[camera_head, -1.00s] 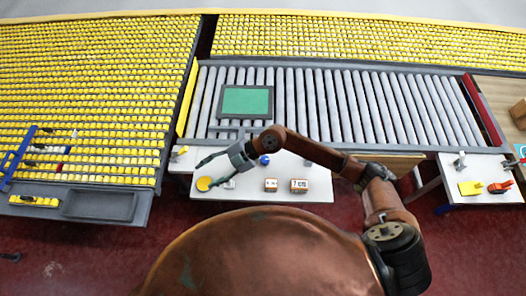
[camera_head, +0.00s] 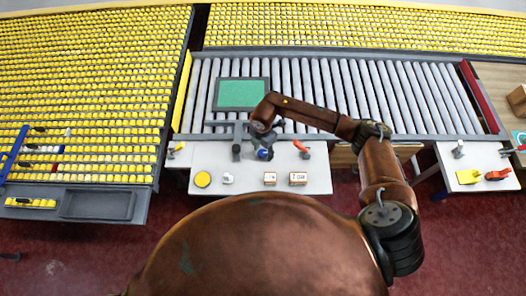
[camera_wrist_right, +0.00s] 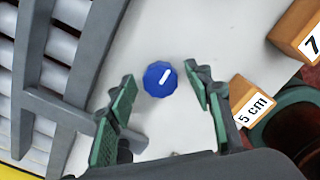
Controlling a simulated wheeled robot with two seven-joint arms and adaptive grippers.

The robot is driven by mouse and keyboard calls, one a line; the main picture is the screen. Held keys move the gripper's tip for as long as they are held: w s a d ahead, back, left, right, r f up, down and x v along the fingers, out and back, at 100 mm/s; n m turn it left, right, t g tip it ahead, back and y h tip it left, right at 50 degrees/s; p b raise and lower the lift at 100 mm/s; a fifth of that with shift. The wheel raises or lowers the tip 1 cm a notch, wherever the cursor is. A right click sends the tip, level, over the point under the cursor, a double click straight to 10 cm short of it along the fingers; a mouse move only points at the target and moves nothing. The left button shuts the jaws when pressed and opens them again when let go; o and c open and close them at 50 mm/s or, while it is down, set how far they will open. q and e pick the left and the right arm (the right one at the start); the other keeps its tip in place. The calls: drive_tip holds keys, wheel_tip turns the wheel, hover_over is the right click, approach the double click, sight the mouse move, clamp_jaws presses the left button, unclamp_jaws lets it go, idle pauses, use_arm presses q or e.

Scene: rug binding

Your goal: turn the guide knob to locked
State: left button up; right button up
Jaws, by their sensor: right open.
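The blue guide knob (camera_head: 265,154) sits on the white table (camera_head: 245,185) in front of the rollers. In the right wrist view the knob (camera_wrist_right: 160,79) is a faceted blue disc with a slanted white line on top. My right gripper (camera_head: 252,152) points down over the knob and partly covers it in the head view. In the wrist view my right gripper (camera_wrist_right: 160,90) is open, with a green-padded finger on each side of the knob and a gap to both. My left gripper is out of view.
A wooden 5 cm block (camera_wrist_right: 250,103) and a 7 cm block (camera_wrist_right: 305,30) stand near the knob. A yellow disc (camera_head: 202,179) and a small white piece (camera_head: 228,178) lie left on the table. An orange-tipped clamp (camera_head: 301,147) is to the right. Grey rails border the rollers.

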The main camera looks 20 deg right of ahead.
drive_tip(key=shift+f, duration=0.4)
drive_tip(key=shift+c, duration=0.3)
drive_tip(key=c, duration=1.1)
